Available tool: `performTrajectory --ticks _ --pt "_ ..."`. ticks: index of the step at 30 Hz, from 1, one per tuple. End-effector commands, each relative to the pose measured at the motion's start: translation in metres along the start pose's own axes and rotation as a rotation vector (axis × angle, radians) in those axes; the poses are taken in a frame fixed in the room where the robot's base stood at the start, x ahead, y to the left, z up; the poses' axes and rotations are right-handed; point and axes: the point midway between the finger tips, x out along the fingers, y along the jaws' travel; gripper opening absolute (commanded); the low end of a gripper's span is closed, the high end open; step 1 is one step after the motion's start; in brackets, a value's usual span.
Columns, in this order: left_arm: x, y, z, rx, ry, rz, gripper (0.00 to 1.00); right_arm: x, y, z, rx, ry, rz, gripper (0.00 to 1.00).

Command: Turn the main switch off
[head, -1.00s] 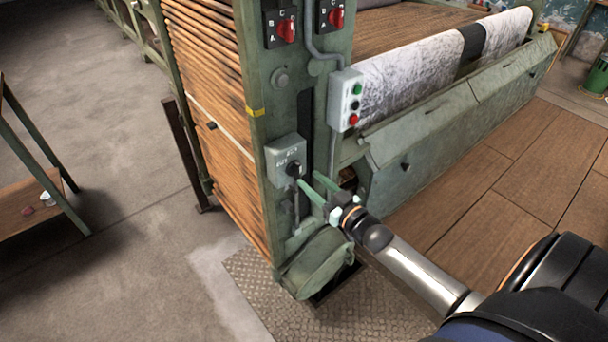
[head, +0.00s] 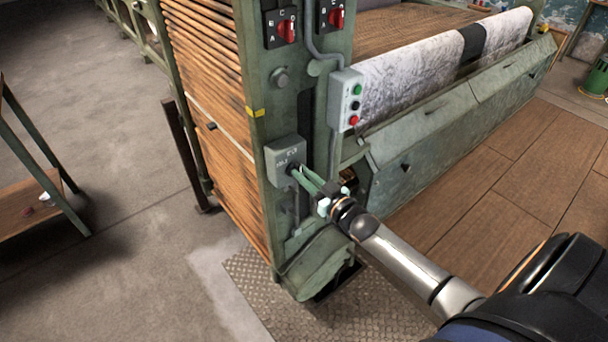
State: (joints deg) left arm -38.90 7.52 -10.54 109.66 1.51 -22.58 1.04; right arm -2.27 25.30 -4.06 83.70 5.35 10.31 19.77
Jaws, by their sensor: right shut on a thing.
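The main switch is a grey box (head: 283,153) low on the green machine post, with a dark rotary handle on its front. My right gripper (head: 297,172) reaches in from the right, its pale green fingers shut on the switch handle. The fingers cover most of the handle, so its exact angle is hard to tell. The small lettering on the box is too small to read surely. My left gripper is not in view.
Two red rotary switches (head: 287,30) sit higher on the post. A push-button box (head: 347,99) hangs on the post's right. A rounded green cover (head: 318,268) is below the gripper.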

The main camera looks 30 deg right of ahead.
Motion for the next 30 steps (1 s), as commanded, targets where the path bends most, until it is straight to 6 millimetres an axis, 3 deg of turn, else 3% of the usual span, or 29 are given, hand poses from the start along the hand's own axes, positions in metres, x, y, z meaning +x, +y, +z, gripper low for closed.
performTrajectory --ticks 3,20,30 --pt "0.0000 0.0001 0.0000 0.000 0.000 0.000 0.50 -0.0001 0.0000 0.0001 0.000 0.000 0.000 0.00" --pt "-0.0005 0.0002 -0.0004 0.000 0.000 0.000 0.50 -0.0002 -0.0002 0.0000 -0.017 0.000 0.000 0.00" --pt "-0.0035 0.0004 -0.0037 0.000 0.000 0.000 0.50 -0.0002 -0.0024 0.0000 -0.191 -0.001 0.000 0.00"
